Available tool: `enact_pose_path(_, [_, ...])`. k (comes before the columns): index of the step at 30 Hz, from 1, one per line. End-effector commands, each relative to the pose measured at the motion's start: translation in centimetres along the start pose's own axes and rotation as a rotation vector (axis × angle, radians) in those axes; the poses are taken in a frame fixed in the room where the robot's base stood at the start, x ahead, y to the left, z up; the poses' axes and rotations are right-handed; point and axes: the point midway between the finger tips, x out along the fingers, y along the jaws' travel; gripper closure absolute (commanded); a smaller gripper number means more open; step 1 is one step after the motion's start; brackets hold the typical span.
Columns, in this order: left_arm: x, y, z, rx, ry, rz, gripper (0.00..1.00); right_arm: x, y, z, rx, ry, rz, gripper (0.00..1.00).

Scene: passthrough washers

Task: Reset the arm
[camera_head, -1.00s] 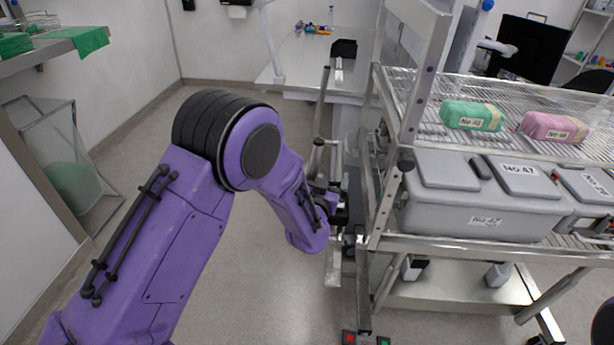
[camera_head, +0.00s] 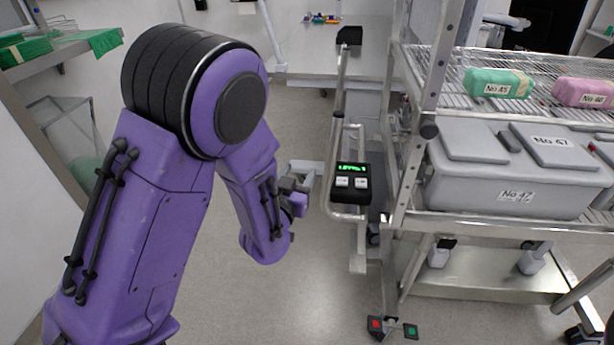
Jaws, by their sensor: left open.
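My left arm, purple with a black ribbed elbow, comes in from the lower left. It bends down in the middle of the view. My left gripper (camera_head: 298,187) is small at the end of the forearm, partly hidden by the wrist. It is open and nothing shows in it. It is to the left of a black control box (camera_head: 351,184) with a green lit display and two pale buttons, apart from it.
A metal rack (camera_head: 412,215) stands at the right. It carries a grey bin (camera_head: 470,190) labelled No 47, with a green pack (camera_head: 497,83) and a pink pack (camera_head: 583,92) above. Red and green pedals (camera_head: 392,328) are on the floor. Open floor lies below the arm.

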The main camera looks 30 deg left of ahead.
Motion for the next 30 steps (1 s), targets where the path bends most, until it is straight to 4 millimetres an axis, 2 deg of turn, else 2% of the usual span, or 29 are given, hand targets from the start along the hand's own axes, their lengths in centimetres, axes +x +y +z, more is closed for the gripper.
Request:
enact_pose_path(10, [-0.4,2.9,-1.0,0.008,0.007,0.009,0.45,0.0,0.0,0.0,-0.001,0.0,-0.001,1.0])
enact_pose_path(11, [-0.4,3.2,-0.8,-0.011,-0.006,0.014,0.45,0.0,0.0,0.0,-0.001,0.0,-0.001,1.0])
enact_pose_path(13, [-0.8,3.1,0.9,-0.098,-0.088,0.009,0.45,0.0,0.0,0.0,-0.001,0.0,-0.001,1.0])
enact_pose_path(17, [-4.2,1.2,10.5,-0.211,-0.372,-0.059,0.45,0.1,0.0,0.0,0.0,0.0,0.0,1.0])
enact_pose_path(18, [-5.8,0.6,13.6,-0.233,-0.46,-0.087,0.45,0.1,0.0,0.0,0.0,0.0,0.0,1.0])
enact_pose_path(20, [-8.8,-0.4,18.0,-0.257,-0.59,-0.132,0.45,0.1,0.0,0.0,0.0,0.0,0.0,1.0])
enact_pose_path(21, [-11.0,-1.1,20.7,-0.268,-0.677,-0.165,0.45,0.1,0.0,0.0,0.0,0.0,0.0,1.0])
enact_pose_path(23, [-14.8,-2.2,24.5,-0.272,-0.802,-0.217,0.45,0.1,0.0,0.0,-0.001,0.0,-0.001,1.0])
enact_pose_path(24, [-17.4,-2.8,26.6,-0.267,-0.879,-0.248,0.45,0.1,0.0,0.1,-0.001,0.0,-0.001,1.0])
enact_pose_path(27, [-23.3,-4.1,30.3,-0.234,-1.032,-0.308,0.45,0.1,-0.1,0.1,-0.001,0.0,-0.001,1.0])
enact_pose_path(30, [-27.3,-5.0,32.3,-0.207,-1.125,-0.342,0.45,0.1,-0.1,0.1,-0.001,0.0,-0.001,1.0])
